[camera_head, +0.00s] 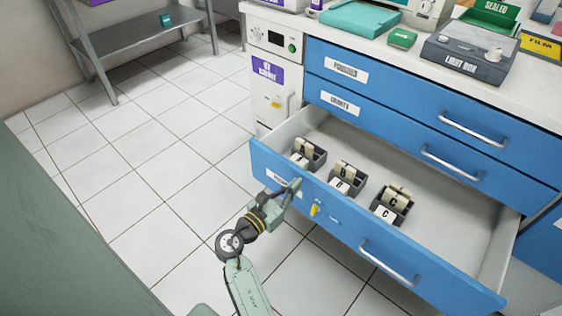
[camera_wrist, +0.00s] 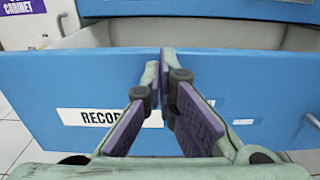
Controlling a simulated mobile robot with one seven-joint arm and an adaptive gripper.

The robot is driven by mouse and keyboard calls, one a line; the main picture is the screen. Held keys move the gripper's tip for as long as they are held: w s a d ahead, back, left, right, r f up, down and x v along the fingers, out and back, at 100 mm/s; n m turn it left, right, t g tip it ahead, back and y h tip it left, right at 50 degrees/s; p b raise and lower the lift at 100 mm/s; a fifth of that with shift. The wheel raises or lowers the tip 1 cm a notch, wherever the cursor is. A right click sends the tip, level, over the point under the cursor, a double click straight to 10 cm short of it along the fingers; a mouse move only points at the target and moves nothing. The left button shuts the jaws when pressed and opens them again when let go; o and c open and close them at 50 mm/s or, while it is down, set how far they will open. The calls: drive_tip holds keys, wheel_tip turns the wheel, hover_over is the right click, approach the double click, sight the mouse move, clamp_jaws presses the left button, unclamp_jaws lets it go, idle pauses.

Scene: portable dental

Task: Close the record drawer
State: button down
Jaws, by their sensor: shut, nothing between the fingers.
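The record drawer (camera_head: 340,220) is the blue bottom drawer of the cabinet, and it stands pulled far out. Inside it are three dark holders with cards marked A (camera_head: 306,152), B (camera_head: 346,178) and C (camera_head: 392,204). A silver handle (camera_head: 390,263) is on its front, right of a yellow key or latch (camera_head: 315,210). My gripper (camera_head: 294,186) is at the left part of the drawer front, on its outer side. In the wrist view its shut, empty fingertips (camera_wrist: 165,62) are against or very close to the blue front; contact cannot be told. The label reading "RECOR" (camera_wrist: 92,117) is partly hidden by a finger.
Two blue drawers above, labelled partly legibly, are shut, with handles (camera_head: 472,130) sticking out. The countertop holds a light box (camera_head: 468,58) and a teal tray (camera_head: 360,18). A white cabinet (camera_head: 272,75) stands left. Tiled floor (camera_head: 130,170) is clear; a grey shelf (camera_head: 125,38) is behind.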

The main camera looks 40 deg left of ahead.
drive_tip(key=shift+w, duration=0.65)
drive_tip(key=shift+w+d, duration=0.1)
drive_tip(key=shift+w, duration=0.05)
drive_tip(key=shift+w+r+p, duration=0.15)
drive_tip(key=shift+w+p, duration=0.15)
drive_tip(key=shift+w, duration=0.35)
drive_tip(key=w+d+p, duration=0.1)
drive_tip(key=w, duration=2.1)
drive_tip(key=shift+w+d, duration=0.15)
drive_tip(key=shift+d, duration=0.25)
